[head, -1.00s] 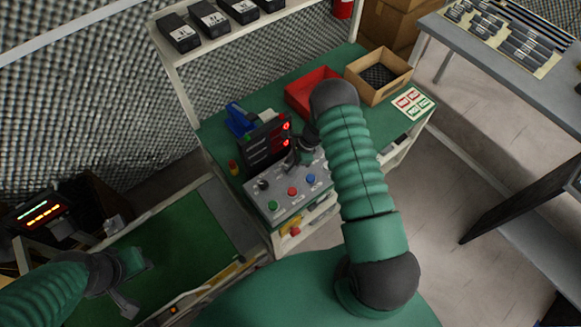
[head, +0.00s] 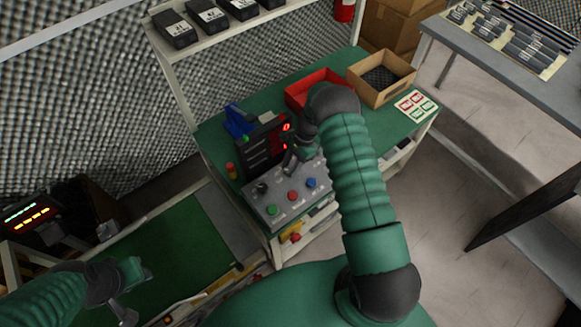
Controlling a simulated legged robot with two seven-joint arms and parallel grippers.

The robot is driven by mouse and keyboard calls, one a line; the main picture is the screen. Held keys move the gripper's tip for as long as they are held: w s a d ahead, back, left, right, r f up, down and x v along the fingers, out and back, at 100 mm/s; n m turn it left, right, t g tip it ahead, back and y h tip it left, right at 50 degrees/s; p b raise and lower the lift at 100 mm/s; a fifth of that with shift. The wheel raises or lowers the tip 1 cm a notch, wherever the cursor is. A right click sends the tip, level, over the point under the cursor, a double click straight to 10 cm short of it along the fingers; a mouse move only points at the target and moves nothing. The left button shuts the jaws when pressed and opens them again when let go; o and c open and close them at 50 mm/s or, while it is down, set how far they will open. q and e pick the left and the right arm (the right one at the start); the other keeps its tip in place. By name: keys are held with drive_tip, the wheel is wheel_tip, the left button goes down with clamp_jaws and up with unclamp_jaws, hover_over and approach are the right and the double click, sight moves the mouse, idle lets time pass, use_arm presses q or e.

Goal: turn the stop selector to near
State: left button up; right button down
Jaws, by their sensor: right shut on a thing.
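The grey control box (head: 276,203) stands on the green bench, with green (head: 271,210), red (head: 293,196) and blue (head: 311,183) buttons along its front. A black knob (head: 261,188) sits at its left rear. My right gripper (head: 289,168) points down at the rear middle of the box. It is shut on the stop selector, which its fingers mostly hide, so I cannot read where the selector points. My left gripper (head: 133,292) is open and empty over the green surface at lower left, well away from the box.
A black display with red lights (head: 265,147) stands just behind the box. A blue item (head: 238,120), a red tray (head: 314,88) and a cardboard box (head: 381,78) are farther back. A small yellow-red post (head: 231,171) is at the bench's left edge.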

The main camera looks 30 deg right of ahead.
drive_tip(key=shift+w+a+r, duration=0.1)
drive_tip(key=shift+w+r, duration=0.15)
drive_tip(key=shift+w, duration=0.05)
drive_tip(key=c, duration=1.3)
unclamp_jaws()
drive_tip(key=shift+c, duration=0.2)
drive_tip(key=shift+o, duration=1.4)
drive_tip(key=shift+s+f, duration=0.1)
drive_tip(key=shift+s, duration=0.05)
drive_tip(key=v, duration=1.6)
drive_tip(key=shift+r+b, duration=0.3)
drive_tip(key=shift+r, duration=0.05)
